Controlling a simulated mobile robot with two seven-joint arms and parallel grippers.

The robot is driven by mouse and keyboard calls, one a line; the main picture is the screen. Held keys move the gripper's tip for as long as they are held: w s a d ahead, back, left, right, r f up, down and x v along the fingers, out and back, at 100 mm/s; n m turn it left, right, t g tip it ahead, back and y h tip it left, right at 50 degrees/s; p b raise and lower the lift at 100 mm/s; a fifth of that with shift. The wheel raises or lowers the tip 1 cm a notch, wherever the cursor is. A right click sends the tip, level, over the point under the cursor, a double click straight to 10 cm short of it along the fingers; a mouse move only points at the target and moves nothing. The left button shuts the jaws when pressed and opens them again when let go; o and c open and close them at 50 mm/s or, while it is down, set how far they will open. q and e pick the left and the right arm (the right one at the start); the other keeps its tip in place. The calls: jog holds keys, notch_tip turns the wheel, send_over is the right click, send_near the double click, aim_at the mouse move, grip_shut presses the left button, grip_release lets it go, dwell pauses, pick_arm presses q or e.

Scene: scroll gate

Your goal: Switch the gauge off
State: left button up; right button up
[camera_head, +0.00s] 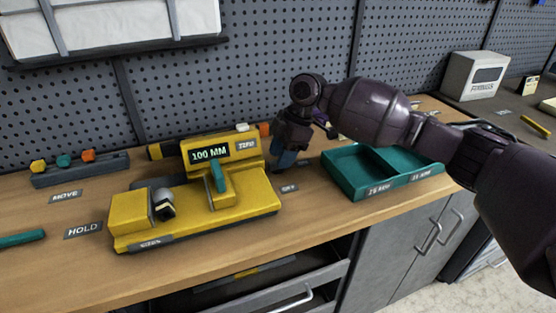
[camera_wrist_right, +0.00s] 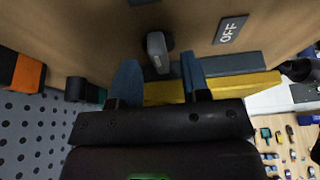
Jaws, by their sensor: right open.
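The yellow gauge (camera_head: 200,205) stands on the wooden bench, its display (camera_head: 209,153) reading "100 MM", with a teal piece (camera_head: 218,178) upright below it. An OFF label (camera_head: 289,188) lies at its right end; the label also shows in the right wrist view (camera_wrist_right: 230,29). My right gripper (camera_head: 285,160) points down just beyond the gauge's right end. In the wrist view its blue fingers (camera_wrist_right: 158,65) are spread open, with a small grey lever (camera_wrist_right: 157,48) in the gap between the tips; contact cannot be told. The lever is hidden in the head view. My left gripper is not in view.
A teal two-part tray (camera_head: 345,178) stands right of my right gripper. A grey rack (camera_head: 80,170) with coloured pegs is at the back left. MOVE and HOLD labels (camera_head: 83,230) lie on the left. The pegboard rises close behind. An open drawer (camera_head: 260,290) is below.

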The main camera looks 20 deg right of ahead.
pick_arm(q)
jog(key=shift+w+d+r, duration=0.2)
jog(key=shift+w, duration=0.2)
pick_arm(e)
jog(key=shift+x, duration=0.9)
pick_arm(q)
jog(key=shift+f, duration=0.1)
